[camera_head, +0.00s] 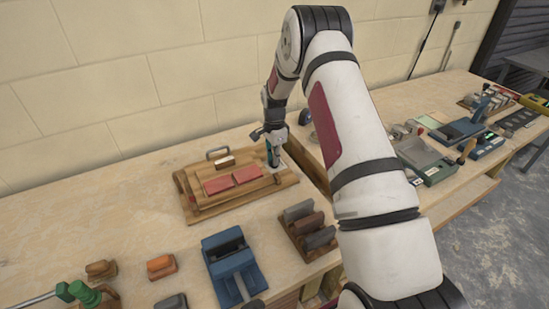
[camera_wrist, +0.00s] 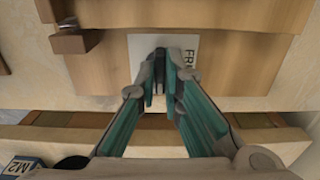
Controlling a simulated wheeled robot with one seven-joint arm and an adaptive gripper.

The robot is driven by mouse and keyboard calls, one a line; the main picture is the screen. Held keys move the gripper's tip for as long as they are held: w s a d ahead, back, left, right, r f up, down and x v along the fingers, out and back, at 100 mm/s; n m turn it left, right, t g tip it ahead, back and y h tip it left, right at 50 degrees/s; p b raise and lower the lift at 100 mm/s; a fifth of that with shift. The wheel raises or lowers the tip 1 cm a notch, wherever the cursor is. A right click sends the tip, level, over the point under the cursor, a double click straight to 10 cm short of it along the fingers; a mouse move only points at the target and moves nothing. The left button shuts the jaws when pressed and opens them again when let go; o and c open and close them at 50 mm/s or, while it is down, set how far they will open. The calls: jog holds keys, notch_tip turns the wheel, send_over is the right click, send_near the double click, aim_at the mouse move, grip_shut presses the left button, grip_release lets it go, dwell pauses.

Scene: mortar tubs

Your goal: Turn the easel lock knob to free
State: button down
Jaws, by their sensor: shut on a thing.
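The wooden easel (camera_head: 186,200) lies on the bench at the left of my arm, with two red blocks on it. My gripper (camera_head: 273,163) points down at its right end. In the wrist view my gripper (camera_wrist: 162,92) has its teal fingers closed together over a white label plate (camera_wrist: 140,47). The fingertips are shut on a small dark piece that looks like the lock knob (camera_wrist: 160,58); they hide most of it. The letters "FR" show on the plate just right of the fingertips. Which way the knob points is hard to tell.
A wooden block (camera_wrist: 75,42) sits on the board left of the plate. A blue fixture (camera_head: 232,265) and a rack of blocks (camera_head: 306,232) stand in front of the easel. A gap in the bench runs right of it.

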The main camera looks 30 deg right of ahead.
jog(key=n+b, duration=0.2)
jog(key=n, duration=0.2)
jog(key=n+b, duration=0.2)
jog(key=n, duration=0.3)
jog(key=n+b, duration=0.1)
jog(key=n, duration=0.3)
jog(key=shift+n+b, duration=0.35)
jog(key=shift+n, duration=0.05)
jog(key=shift+n+b, duration=0.35)
jog(key=shift+n, duration=1.65)
jog(key=c, duration=1.7)
grip_release()
